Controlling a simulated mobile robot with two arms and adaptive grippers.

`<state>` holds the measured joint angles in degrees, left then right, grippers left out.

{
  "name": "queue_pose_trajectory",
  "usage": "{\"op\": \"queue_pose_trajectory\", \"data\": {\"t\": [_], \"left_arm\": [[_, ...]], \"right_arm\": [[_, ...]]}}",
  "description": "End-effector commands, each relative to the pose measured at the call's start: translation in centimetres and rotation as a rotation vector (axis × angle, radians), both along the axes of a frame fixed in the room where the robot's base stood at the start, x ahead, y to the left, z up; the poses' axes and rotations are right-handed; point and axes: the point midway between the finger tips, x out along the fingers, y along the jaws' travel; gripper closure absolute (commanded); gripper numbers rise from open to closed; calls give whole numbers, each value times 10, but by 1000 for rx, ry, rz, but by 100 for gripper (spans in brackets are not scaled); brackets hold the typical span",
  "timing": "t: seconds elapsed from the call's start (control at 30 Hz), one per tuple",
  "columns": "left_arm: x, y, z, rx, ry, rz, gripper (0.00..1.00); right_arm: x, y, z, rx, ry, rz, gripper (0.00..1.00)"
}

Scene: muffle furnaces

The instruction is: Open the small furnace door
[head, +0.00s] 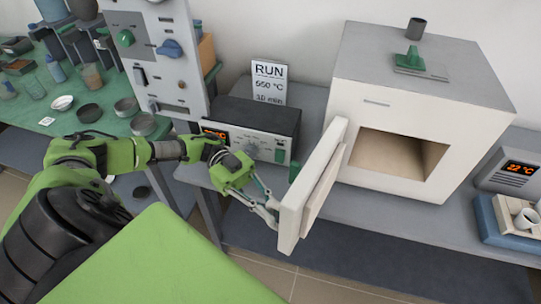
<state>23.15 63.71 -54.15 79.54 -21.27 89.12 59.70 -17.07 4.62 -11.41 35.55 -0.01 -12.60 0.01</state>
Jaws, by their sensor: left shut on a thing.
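The small furnace (385,100) is a white box on the grey bench at the right. Its door (293,208) stands swung well open on the left side, and the empty beige chamber (390,155) shows. My left gripper (274,212) is at the outer face of the door, near its free edge, shut on a part of the door, likely its handle. The handle itself is mostly hidden behind the door and fingers. My right gripper is not in view.
A black control box (252,128) and a RUN sign (269,82) stand left of the furnace. A temperature display (510,172) and a blue tray (494,232) with a white cup are at the right. A green table (50,120) with dishes is at the far left.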

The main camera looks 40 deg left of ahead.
Motion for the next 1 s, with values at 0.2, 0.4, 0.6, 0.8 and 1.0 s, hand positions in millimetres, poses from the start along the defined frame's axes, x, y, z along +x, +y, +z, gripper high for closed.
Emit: {"op": "queue_pose_trajectory", "data": {"t": [0.2,0.4,0.6,0.8,1.0], "left_arm": [[0,0,-1,3,1,2,100],[1,0,-1,3,1,3,100],[1,0,-1,3,0,3,81],[1,0,-1,2,1,3,81],[3,8,-1,3,-1,5,81]], "right_arm": [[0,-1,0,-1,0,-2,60],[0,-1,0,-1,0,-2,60],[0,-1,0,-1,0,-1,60],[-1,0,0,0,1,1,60],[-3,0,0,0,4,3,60]]}}
